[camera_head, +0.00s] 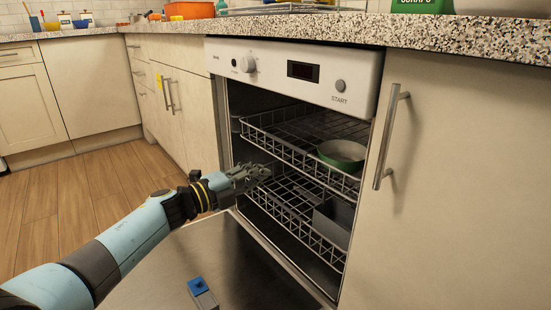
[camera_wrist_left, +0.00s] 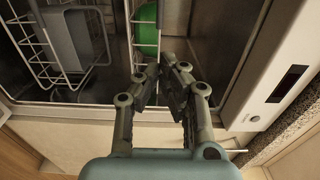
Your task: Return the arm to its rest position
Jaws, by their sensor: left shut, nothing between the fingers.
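My left arm comes in from the lower left in the head view. Its gripper (camera_head: 262,173) is in front of the open dishwasher, near the left side of the racks. In the left wrist view the fingers of this gripper (camera_wrist_left: 164,72) are closed together with nothing between them. The dishwasher's control panel (camera_head: 290,70) is above the opening. A green bowl (camera_head: 342,154) sits in the upper rack (camera_head: 290,150). It also shows as a green edge in the left wrist view (camera_wrist_left: 147,28). A grey container (camera_head: 334,222) is in the lower rack. My right gripper is in neither view.
The dishwasher door (camera_head: 225,262) is lowered in front of the opening, with a small blue and grey object (camera_head: 202,293) over it. A speckled counter (camera_head: 440,33) runs above. A cabinet with a handle (camera_head: 390,140) stands at right. Wooden floor (camera_head: 75,200) is clear at left.

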